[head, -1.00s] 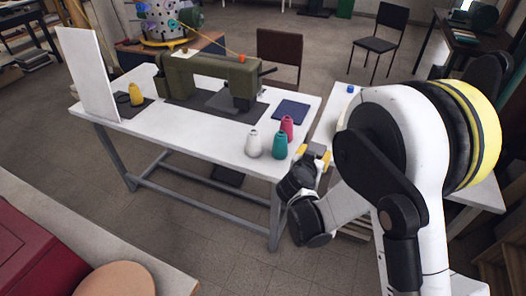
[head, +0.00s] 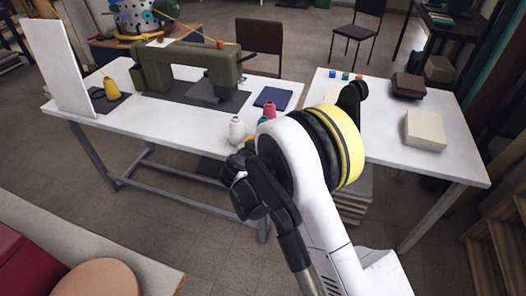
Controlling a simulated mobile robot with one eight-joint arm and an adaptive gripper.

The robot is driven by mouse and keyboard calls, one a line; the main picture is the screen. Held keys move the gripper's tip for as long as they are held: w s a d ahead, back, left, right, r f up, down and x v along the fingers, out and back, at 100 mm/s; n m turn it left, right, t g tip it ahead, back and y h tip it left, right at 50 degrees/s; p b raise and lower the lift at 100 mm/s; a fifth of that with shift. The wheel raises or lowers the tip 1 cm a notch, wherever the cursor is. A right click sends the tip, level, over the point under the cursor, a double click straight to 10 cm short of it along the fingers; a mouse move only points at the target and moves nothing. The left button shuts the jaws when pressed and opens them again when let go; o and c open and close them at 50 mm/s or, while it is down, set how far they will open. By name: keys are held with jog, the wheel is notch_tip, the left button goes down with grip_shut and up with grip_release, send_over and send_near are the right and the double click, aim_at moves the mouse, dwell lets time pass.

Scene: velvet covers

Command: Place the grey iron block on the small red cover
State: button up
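I cannot make out a grey iron block in the head view. A small dark red folded or block-like thing (head: 408,85) lies on the right white table (head: 385,135); I cannot tell whether it is the small red cover. A larger red padded thing (head: 35,255) is at the lower left. My gripper end (head: 243,172) is near the front right corner of the sewing table, by the thread cones. My own arm covers much of it, and its fingers cannot be made out clearly.
The sewing table (head: 190,118) bears a green sewing machine (head: 185,66), a dark blue folded cloth (head: 272,97), a yellow cone (head: 112,88) and a white cone (head: 236,130). A cream block (head: 424,130) and small coloured cubes (head: 345,76) are on the right table, whose middle is clear.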

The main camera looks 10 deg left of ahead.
jog(key=shift+f+b, duration=0.8)
jog(key=shift+f, duration=1)
jog(key=shift+f, duration=0.2)
jog(key=o, duration=1.4)
jog(key=shift+r, duration=0.1)
jog(key=shift+s+r, duration=0.3)
jog(key=p+v, duration=0.3)
jog(key=v, duration=0.8)
jog(key=shift+s, duration=0.2)
